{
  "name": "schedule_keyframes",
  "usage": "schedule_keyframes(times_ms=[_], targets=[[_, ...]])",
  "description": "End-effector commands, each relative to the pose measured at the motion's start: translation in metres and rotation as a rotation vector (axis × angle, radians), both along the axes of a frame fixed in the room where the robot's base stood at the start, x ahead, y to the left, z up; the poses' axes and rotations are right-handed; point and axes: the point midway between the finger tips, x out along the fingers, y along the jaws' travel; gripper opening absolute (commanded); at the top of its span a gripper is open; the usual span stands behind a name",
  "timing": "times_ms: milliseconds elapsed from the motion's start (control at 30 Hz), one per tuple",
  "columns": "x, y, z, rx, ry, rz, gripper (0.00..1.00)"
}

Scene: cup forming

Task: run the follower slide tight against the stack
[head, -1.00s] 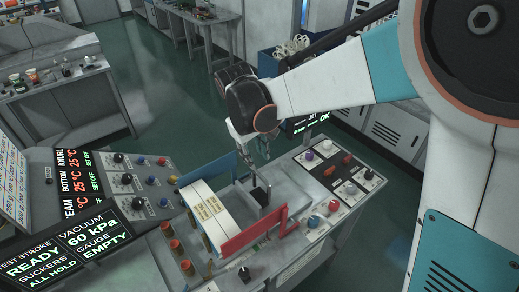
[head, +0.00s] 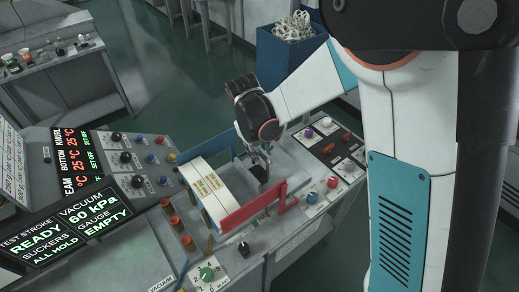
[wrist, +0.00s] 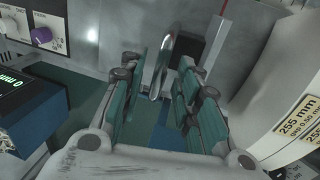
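The cream stack (head: 208,182) with printed labels lies between a blue side rail and a red one on the bench; its curved, labelled side shows at the right of the wrist view (wrist: 290,120). What looks like the follower slide is a grey plate with a black block (head: 257,171), right of the stack. Whether they touch cannot be told. My gripper (head: 266,157) is just above the block. In the wrist view my gripper (wrist: 157,95) has its fingers apart, with a shiny upright metal handle (wrist: 161,65) between or just beyond them; no finger contact is visible.
The red rail (head: 253,207) and blue rail (head: 221,147) flank the slide area. Panels with knobs and buttons (head: 325,180) stand to the right. Red-topped posts (head: 177,222) and display panels (head: 60,230) are at the left. A blue bin (head: 290,50) stands behind.

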Motion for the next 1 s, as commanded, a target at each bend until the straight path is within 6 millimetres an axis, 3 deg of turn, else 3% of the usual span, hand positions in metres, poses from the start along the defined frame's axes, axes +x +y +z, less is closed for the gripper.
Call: schedule_keyframes(times_ms=[33,100,367,733,1000], targets=[[0.000,0.000,0.000,0.000,0.000,0.000,0.15],[0.000,0.000,0.000,0.000,0.000,0.000,0.00],[-0.002,0.003,0.000,0.000,0.000,0.002,0.00],[-0.044,0.066,-0.001,0.001,0.001,0.005,0.00],[-0.053,0.079,0.000,0.001,0.000,0.001,0.00]])
